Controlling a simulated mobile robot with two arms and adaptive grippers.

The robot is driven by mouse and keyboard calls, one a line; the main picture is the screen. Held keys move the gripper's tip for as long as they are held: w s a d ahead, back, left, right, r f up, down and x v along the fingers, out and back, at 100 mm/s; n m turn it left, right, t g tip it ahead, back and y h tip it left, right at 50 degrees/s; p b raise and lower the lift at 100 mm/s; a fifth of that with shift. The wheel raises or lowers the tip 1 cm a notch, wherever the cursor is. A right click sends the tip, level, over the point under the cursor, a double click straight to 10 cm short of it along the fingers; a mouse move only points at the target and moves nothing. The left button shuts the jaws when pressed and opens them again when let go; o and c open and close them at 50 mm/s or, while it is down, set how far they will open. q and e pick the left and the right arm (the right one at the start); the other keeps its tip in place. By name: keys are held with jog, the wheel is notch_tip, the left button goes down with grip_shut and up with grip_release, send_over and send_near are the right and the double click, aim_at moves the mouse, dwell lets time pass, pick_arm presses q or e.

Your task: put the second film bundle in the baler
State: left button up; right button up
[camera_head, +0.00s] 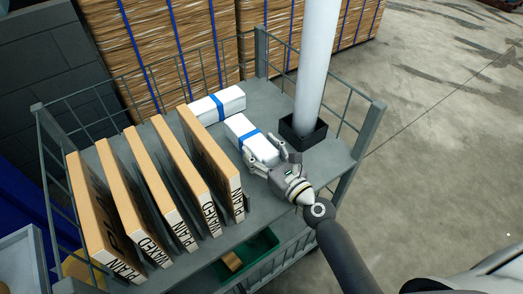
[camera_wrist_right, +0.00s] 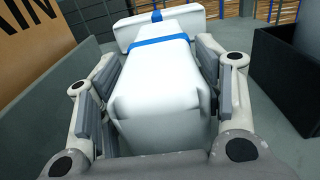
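Two white film bundles with blue straps lie on the grey cart top. The far bundle (camera_head: 218,104) lies crosswise behind the near bundle (camera_head: 248,139). My right gripper (camera_head: 272,160) is at the front end of the near bundle, one finger on each side. In the right wrist view the near bundle (camera_wrist_right: 160,85) lies between the finger pads (camera_wrist_right: 160,95), with narrow gaps seeming to show beside it; contact is unclear. The far bundle (camera_wrist_right: 150,28) shows beyond it. My left gripper is out of view. No baler is clearly identifiable.
Several upright cardboard panels (camera_head: 172,185) stand left of the bundles. A white column-like roll (camera_head: 314,70) rises from a black holder (camera_head: 302,131) on the right. Wire rails (camera_head: 352,125) edge the cart (camera_head: 268,98). A green bin (camera_head: 255,252) sits below. Strapped bales (camera_head: 160,45) stand behind.

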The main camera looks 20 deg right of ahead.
jog(key=o, duration=0.3)
jog(key=shift+o, duration=0.2)
jog(key=shift+s+r, duration=0.1)
